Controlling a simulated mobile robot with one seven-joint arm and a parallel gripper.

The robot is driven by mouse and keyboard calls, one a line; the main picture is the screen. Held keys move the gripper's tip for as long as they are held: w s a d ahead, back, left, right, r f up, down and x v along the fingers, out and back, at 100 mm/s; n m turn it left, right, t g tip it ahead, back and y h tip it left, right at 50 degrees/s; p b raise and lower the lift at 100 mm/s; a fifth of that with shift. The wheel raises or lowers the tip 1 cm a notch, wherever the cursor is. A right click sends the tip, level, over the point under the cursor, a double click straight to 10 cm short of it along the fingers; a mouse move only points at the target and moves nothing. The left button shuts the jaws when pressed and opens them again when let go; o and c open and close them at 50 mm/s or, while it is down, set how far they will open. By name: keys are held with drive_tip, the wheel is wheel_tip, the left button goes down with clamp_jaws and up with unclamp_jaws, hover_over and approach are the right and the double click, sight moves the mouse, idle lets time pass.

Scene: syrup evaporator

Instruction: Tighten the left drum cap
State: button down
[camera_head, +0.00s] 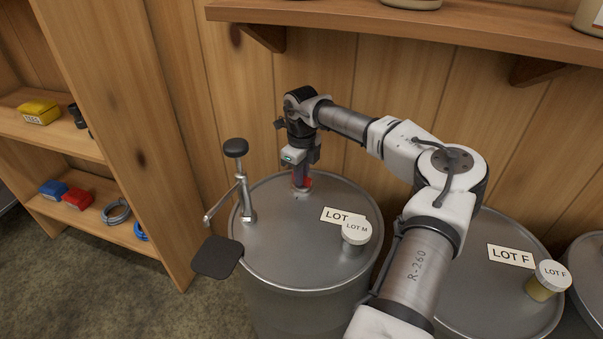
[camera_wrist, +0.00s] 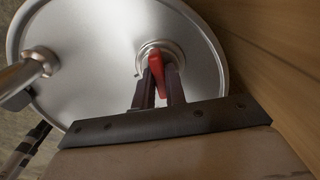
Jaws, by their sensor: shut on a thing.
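The left drum (camera_head: 300,240) is a grey metal drum with a lid labelled LOT M. Its red cap (camera_head: 303,182) is at the back of the lid, and it also shows in the wrist view (camera_wrist: 156,66) over a round metal collar (camera_wrist: 165,50). My gripper (camera_head: 301,172) points down at the cap from above. In the wrist view its two dark fingers (camera_wrist: 158,85) are shut on the red cap. The fingers hide part of the cap, so its thread and seating cannot be seen.
A hand pump (camera_head: 242,185) stands on the lid's left, with a dark pad (camera_head: 217,257) beside it. A LOT M jar (camera_head: 356,234) stands at the lid's front right. The LOT F drum (camera_head: 490,290) is to the right. A wooden shelf (camera_head: 420,25) hangs above, with the plank wall close behind.

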drive_tip(key=m, duration=0.3)
drive_tip(key=shift+m, duration=0.4)
drive_tip(key=m, duration=0.3)
drive_tip(key=shift+m, duration=0.3)
drive_tip(key=m, duration=0.3)
drive_tip(key=shift+m, duration=2.1)
drive_tip(key=c, duration=1.4)
unclamp_jaws()
drive_tip(key=shift+c, duration=0.2)
